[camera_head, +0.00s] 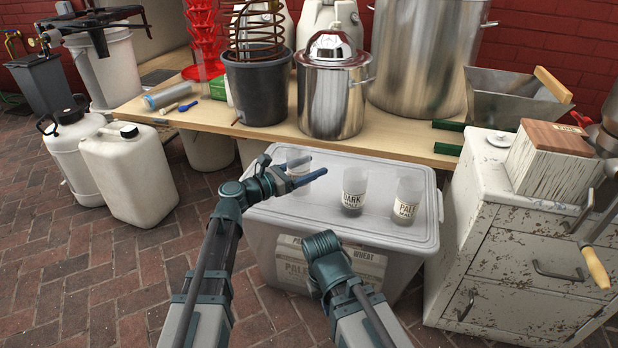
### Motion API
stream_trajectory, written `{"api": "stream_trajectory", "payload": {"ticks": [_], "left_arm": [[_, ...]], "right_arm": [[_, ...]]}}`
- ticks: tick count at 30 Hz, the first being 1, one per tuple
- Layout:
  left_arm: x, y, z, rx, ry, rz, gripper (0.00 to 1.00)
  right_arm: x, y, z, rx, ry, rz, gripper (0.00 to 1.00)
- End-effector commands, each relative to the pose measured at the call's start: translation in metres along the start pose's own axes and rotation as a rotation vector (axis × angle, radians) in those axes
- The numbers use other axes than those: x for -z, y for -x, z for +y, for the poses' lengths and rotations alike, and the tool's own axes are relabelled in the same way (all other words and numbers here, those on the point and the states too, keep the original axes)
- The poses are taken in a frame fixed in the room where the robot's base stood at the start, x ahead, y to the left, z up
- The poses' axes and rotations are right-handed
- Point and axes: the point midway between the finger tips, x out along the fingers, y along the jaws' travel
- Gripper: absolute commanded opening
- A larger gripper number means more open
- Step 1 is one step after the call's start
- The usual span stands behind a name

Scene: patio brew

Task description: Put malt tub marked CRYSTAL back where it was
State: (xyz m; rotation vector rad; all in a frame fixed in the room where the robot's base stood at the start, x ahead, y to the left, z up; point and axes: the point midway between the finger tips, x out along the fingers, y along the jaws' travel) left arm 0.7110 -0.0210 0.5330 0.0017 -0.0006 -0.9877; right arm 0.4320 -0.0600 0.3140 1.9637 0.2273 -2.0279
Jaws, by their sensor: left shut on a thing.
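A small clear tub (299,154) is between the fingers of my left gripper (302,172), over the left part of the grey bin's lid (340,222). The fingers cover most of it and its label cannot be read. I cannot tell whether its base touches the lid. Two similar tubs stand upright on the lid to the right: one marked DARK MALT (353,190) and one marked PALE MALT (408,201). My right arm reaches up in front of the bin; its fingers do not show.
Behind the bin, a wooden bench (400,152) holds a steel pot (332,95), a black bucket (256,88) and a large kettle (425,60). A worn white cabinet (520,270) stands at the right. White jugs (130,175) stand on the bricks at the left.

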Motion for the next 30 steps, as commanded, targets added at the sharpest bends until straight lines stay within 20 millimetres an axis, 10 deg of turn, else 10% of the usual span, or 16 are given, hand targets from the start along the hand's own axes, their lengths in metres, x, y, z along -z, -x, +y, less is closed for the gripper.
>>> {"api": "stream_trajectory", "payload": {"ticks": [18, 19, 23, 30], "left_arm": [[0.035, 0.004, 0.001, 0.001, 0.000, 0.000, 0.18], [0.035, 0.004, 0.001, 0.001, 0.000, 0.000, 0.78], [0.035, 0.004, 0.001, 0.001, 0.000, 0.000, 1.00], [0.035, 0.005, 0.001, 0.001, 0.000, 0.000, 1.00]], "right_arm": [[0.002, -0.035, -0.003, 0.000, 0.000, 0.000, 0.00], [0.002, -0.035, -0.004, 0.000, 0.000, 0.000, 0.00], [0.002, -0.035, -0.003, 0.000, 0.000, 0.000, 0.00], [0.002, -0.035, -0.004, 0.000, 0.000, 0.000, 0.00]]}}
